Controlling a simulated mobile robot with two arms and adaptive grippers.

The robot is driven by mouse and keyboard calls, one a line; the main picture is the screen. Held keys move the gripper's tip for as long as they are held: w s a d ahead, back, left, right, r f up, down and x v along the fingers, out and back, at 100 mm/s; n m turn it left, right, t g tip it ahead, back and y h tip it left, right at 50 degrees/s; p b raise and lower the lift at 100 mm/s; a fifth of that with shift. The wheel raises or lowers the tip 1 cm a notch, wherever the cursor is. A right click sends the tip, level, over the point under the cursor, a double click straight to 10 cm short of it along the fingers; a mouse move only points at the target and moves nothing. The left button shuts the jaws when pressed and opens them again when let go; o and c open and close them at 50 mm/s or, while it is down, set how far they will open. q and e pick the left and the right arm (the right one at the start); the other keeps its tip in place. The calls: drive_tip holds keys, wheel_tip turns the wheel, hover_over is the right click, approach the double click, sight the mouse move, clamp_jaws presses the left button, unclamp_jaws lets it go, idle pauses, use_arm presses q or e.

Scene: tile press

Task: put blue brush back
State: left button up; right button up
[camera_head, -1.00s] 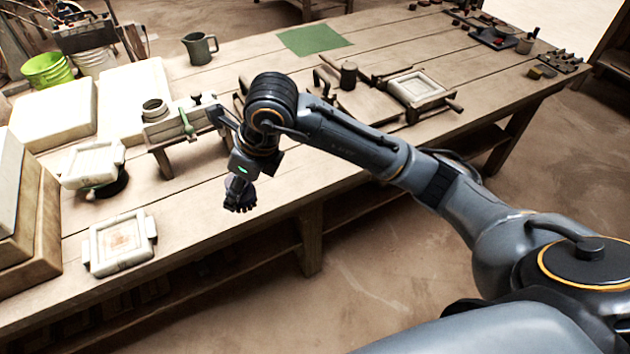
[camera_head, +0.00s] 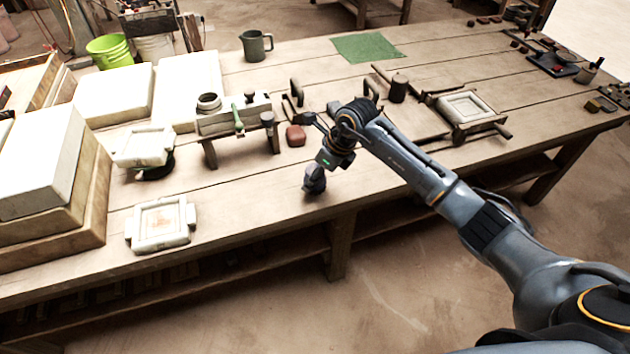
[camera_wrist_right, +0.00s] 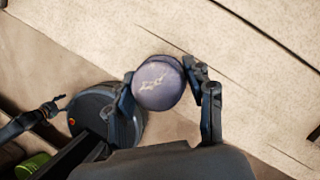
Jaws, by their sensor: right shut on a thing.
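My right gripper (camera_head: 314,188) hangs at the table's front edge, right of the pale square mould. In the right wrist view its fingers (camera_wrist_right: 168,88) are shut on a round, bluish-purple thing (camera_wrist_right: 158,83) with a pale mark on its face. It looks like the blue brush seen end-on; bristles and handle are hidden. A green-handled brush (camera_head: 238,119) hangs at the front of a small rack (camera_head: 225,122) on the table. My left gripper is not identifiable in either view.
A reddish block (camera_head: 296,135) lies right of the rack. A pale square mould (camera_head: 161,222) lies near the front edge. The press (camera_head: 465,107) stands to the right. A grey mug (camera_head: 256,46) and green mat (camera_head: 366,47) are farther back. Bare table lies between mould and gripper.

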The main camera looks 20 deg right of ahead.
drive_tip(key=shift+a+f, duration=0.1)
drive_tip(key=shift+f, duration=1.15)
drive_tip(key=shift+f, duration=0.2)
drive_tip(key=o, duration=1)
drive_tip(key=shift+r, duration=0.15)
drive_tip(key=shift+r, duration=0.25)
drive_tip(key=v, duration=1.1)
drive_tip(key=shift+s+r, duration=0.15)
drive_tip(key=shift+r, duration=0.15)
